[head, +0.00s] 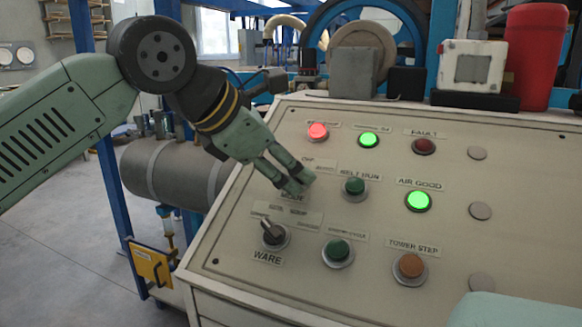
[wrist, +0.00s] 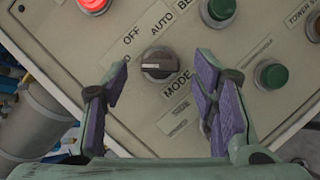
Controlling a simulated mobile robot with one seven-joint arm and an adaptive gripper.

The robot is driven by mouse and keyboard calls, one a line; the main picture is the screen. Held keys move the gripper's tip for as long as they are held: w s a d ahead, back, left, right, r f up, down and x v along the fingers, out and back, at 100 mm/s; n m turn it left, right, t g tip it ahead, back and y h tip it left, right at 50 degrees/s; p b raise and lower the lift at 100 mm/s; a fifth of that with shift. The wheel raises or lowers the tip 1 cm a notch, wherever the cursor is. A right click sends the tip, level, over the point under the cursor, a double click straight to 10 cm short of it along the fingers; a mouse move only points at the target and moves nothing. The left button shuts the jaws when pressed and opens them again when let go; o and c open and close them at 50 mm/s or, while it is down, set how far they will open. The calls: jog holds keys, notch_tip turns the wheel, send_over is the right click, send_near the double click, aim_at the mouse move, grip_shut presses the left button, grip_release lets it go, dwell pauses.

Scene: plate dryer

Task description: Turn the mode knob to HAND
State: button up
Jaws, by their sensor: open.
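The mode knob (wrist: 160,65) is a dark round selector with a paler bar, above its MODE label (wrist: 176,88) in the wrist view. The bar lies roughly level across that picture; I cannot tell which end is the pointer. The OFF label (wrist: 131,35) is up-left of it and the AUTO label (wrist: 161,22) above. A label on its left is mostly hidden by the left finger. My gripper (wrist: 163,72) is open, with one finger on each side of the knob; contact is not visible. In the head view my gripper (head: 297,186) covers the knob.
Around it on the sloped panel (head: 310,262) are the green belt run button (head: 354,187), the ware selector (head: 273,234), another green button (head: 338,251) and an orange tower step button (head: 410,267). A red lamp (head: 317,131) is lit above. A grey cylinder (head: 165,176) is left of the panel.

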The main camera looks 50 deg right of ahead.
jog(key=v, duration=1)
